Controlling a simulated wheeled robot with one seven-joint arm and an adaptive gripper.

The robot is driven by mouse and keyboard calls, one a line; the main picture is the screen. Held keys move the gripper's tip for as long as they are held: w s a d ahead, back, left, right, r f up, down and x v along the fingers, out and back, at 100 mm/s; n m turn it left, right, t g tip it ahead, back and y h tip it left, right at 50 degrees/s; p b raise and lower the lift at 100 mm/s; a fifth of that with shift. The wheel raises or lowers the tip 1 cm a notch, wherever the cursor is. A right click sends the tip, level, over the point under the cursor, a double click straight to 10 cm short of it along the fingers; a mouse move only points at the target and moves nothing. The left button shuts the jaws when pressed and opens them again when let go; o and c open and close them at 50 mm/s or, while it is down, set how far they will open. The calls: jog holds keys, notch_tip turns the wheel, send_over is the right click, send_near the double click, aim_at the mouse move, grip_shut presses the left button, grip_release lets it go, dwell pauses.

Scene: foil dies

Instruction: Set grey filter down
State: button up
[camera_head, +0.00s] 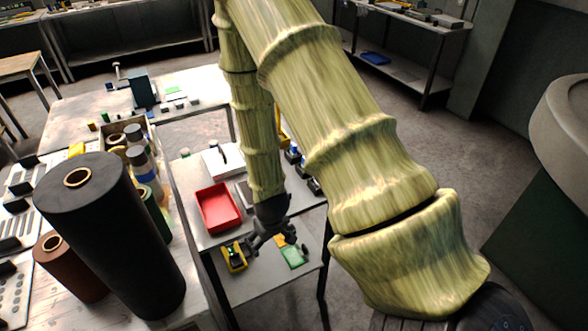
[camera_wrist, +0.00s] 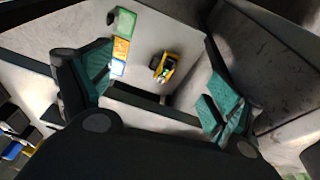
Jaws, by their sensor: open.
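My gripper (camera_head: 274,246) hangs low at the end of my arm, beside the small two-level stand. In the wrist view its fingers (camera_wrist: 155,88) are wide apart, with teal inner pads and nothing held between them. I cannot pick out a grey filter for certain in either view. A yellow holder with dark parts (camera_head: 235,258) lies on the stand's lower shelf (camera_head: 262,292), left of my gripper. It also shows beyond the fingers in the wrist view (camera_wrist: 163,67). A green item (camera_head: 293,257) lies to the gripper's right.
A red tray (camera_head: 219,207) sits on the stand's upper level, close to my arm. A large black roll (camera_head: 110,235) and a brown roll (camera_head: 70,268) stand on the left bench. My arm hides part of the stand. The lower shelf's front is bare.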

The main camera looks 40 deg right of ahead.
jog(key=s+a+f, duration=0.3)
jog(key=s+f, duration=0.1)
jog(key=s, duration=0.3)
jog(key=s+a+f+g, duration=0.1)
jog(key=s+a+f, duration=0.3)
jog(key=s, duration=0.4)
jog(key=s+a+f+n+g+y, duration=0.1)
jog(key=s+a+f, duration=0.2)
jog(key=s+f, duration=0.2)
jog(key=s, duration=0.2)
jog(key=shift+s+a+f, duration=0.15)
jog(key=shift+s+a, duration=0.15)
jog(key=shift+s, duration=0.05)
